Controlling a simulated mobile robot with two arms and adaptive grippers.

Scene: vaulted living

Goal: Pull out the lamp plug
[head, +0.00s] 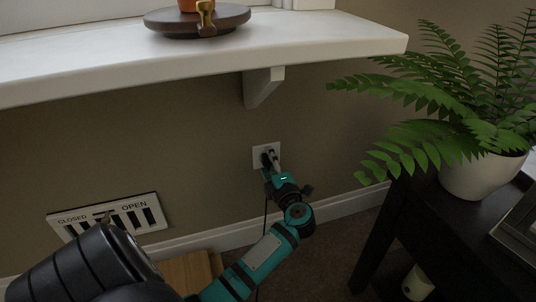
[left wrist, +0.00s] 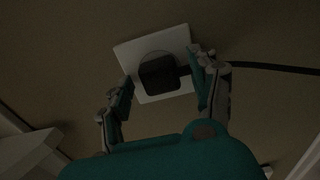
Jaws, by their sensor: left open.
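The black lamp plug (left wrist: 159,74) sits in the white wall socket plate (left wrist: 132,53) in the left wrist view. Its dark cord (left wrist: 275,68) runs off to the right, passing by one finger. In the head view the socket plate (head: 258,152) is on the wall below the shelf, and the plug is mostly hidden by my gripper. My left gripper (left wrist: 163,72) is open, with one finger on each side of the plug. The left finger shows a gap to the plug; on the right I cannot tell whether it touches. My right gripper is not in view.
A white shelf (head: 330,42) with a bracket (head: 262,86) overhangs the socket. A vent (head: 150,214) is low on the wall at left. A dark table (head: 425,225) with a potted fern (head: 480,176) stands at right. A wooden piece (head: 186,272) lies near my left arm.

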